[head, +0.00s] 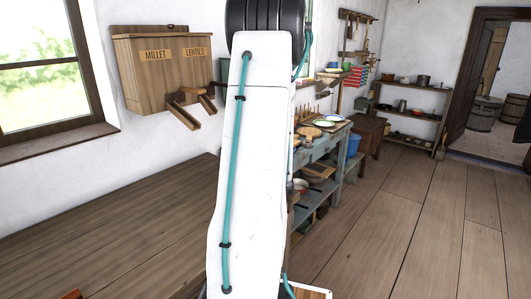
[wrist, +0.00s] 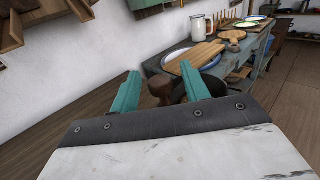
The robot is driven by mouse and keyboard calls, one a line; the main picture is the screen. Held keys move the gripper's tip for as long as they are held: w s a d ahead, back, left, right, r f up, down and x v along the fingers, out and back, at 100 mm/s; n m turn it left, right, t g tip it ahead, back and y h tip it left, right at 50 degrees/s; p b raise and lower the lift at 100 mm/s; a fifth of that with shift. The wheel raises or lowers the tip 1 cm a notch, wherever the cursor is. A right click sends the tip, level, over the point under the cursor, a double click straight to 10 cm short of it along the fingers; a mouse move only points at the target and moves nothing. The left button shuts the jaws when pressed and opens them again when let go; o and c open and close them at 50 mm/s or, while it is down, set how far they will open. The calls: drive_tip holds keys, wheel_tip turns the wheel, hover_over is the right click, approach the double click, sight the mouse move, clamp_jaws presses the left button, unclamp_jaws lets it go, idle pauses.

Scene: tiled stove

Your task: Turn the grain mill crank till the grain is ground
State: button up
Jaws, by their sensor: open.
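My gripper (wrist: 162,78) shows in the wrist view with its two teal fingers apart. A brown wooden knob (wrist: 160,89) stands in line with the gap between them, nearer the left finger. It looks like the crank's handle, but I cannot tell whether it lies between the fingers or beyond them. A dark rounded shape (wrist: 213,85) shows behind the right finger and is partly hidden by it; it may be part of the mill. In the head view my white arm link covers the middle, and neither mill nor gripper can be made out. No grain is visible.
A blue-grey workbench (wrist: 185,49) holds a board (wrist: 194,57) and plates. Open floor (head: 420,220) lies to the right.

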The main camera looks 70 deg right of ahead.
drive_tip(key=v, duration=0.7)
drive_tip(key=shift+s, duration=0.1)
